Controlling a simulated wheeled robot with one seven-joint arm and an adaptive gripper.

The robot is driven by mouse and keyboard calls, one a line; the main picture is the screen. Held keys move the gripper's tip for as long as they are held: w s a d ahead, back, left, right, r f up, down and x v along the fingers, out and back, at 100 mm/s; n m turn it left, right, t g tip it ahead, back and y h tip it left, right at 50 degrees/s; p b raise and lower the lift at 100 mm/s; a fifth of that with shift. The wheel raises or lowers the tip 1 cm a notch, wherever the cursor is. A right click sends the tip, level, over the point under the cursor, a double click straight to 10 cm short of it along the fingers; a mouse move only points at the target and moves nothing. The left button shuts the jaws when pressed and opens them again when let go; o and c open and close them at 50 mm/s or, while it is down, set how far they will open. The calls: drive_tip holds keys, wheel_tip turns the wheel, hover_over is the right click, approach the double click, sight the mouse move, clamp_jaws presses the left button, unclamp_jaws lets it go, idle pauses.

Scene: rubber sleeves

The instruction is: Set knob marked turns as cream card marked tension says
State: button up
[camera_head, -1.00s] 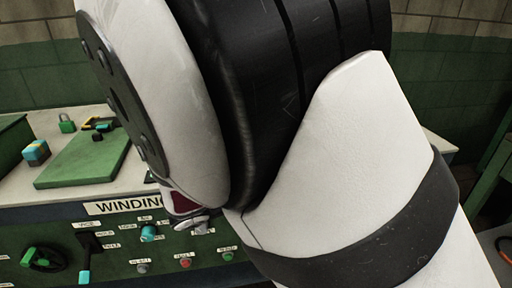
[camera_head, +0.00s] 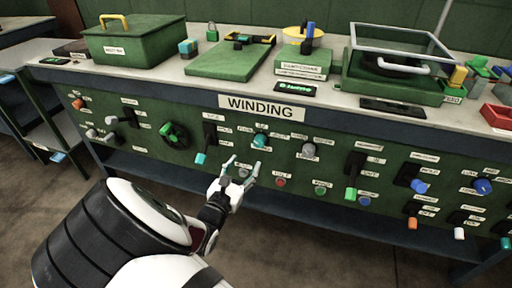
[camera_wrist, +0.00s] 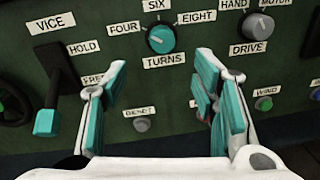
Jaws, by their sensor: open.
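The turns knob is a round teal knob (camera_wrist: 161,39) on the green panel, ringed by labels FOUR at left, SIX at top and EIGHT at right. I cannot surely tell its pointer's setting. In the head view the knob (camera_head: 261,140) is below the WINDING sign. My gripper (camera_wrist: 162,65) is open and empty, its teal-padded fingers spread below and to either side of the knob, apart from it. In the head view my gripper (camera_head: 243,165) is in front of the panel, just below the knob. I cannot make out a cream card marked tension in either view.
The vice lever (camera_wrist: 48,105) is left of my gripper, and the hand/motor drive knob (camera_wrist: 258,26) is right. A grey button (camera_wrist: 142,125) sits low between the fingers. Several levers and knobs line the panel. A green box (camera_head: 135,45) and frame (camera_head: 400,60) stand on the bench.

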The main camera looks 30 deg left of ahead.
sight(258, 145)
drive_tip(key=w, duration=0.3)
drive_tip(key=w+a+b, duration=0.1)
drive_tip(key=w, duration=0.3)
drive_tip(key=w+b, duration=0.1)
drive_tip(key=w, duration=0.2)
drive_tip(key=shift+w+a, duration=0.2)
drive_tip(key=shift+w, duration=0.15)
drive_tip(key=shift+c, duration=0.3)
drive_tip(key=c, duration=1.1)
